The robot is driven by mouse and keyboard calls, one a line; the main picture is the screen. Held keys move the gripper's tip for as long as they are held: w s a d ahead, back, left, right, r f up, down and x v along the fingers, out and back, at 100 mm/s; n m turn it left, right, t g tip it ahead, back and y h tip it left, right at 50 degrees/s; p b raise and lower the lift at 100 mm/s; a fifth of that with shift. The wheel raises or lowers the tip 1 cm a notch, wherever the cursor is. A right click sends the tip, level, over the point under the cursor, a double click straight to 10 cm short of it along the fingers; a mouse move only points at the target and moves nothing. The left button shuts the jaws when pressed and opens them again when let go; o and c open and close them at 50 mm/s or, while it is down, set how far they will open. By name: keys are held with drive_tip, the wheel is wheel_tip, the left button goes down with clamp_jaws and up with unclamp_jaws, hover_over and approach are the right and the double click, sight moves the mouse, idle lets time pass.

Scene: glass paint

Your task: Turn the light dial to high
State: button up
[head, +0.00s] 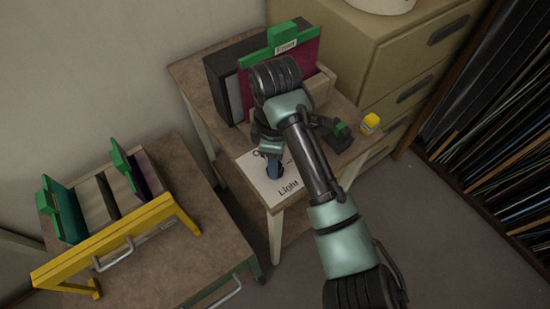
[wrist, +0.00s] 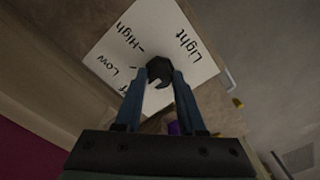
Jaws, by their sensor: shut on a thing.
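The light panel (head: 263,188) is a white plate on the near corner of the small table, printed "Light". In the wrist view the panel (wrist: 205,68) also shows "High", "Low" and a partly hidden word ending in "f". The dark round dial (wrist: 159,69) sits on the panel. My gripper (wrist: 157,76) has its two blue fingers on either side of the dial and is shut on it. In the head view my gripper (head: 273,168) points down at the panel and hides the dial. I cannot tell which mark the dial points to.
Behind my arm stand a dark box (head: 228,82) and a magenta panel with a green tab (head: 283,38). A small yellow item (head: 370,123) is at the table's right. A lower table (head: 165,255) with a yellow-fronted rack (head: 110,243) is at left. Drawers (head: 400,62) stand behind.

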clamp_jaws()
drive_tip(key=shift+r+p, duration=0.1)
drive_tip(key=shift+p, duration=0.25)
drive_tip(key=m+p, duration=0.2)
drive_tip(key=p, duration=0.1)
drive_tip(key=shift+a+r+m, duration=0.1)
drive_tip(key=shift+r+m, duration=0.1)
drive_tip(key=shift+m, duration=0.2)
drive_tip(key=m+p, duration=0.5)
drive_tip(key=shift+p, duration=0.4)
drive_tip(key=m+p, duration=0.3)
drive_tip(key=m, duration=0.2)
drive_tip(key=shift+f+m+p, duration=0.1)
drive_tip(key=shift+m+p, duration=0.2)
drive_tip(key=shift+m, duration=0.1)
drive_tip(key=shift+f+m+p, duration=0.1)
drive_tip(key=shift+m+p, duration=0.75)
drive_tip(key=shift+m, duration=1.35)
drive_tip(key=shift+w, duration=0.1)
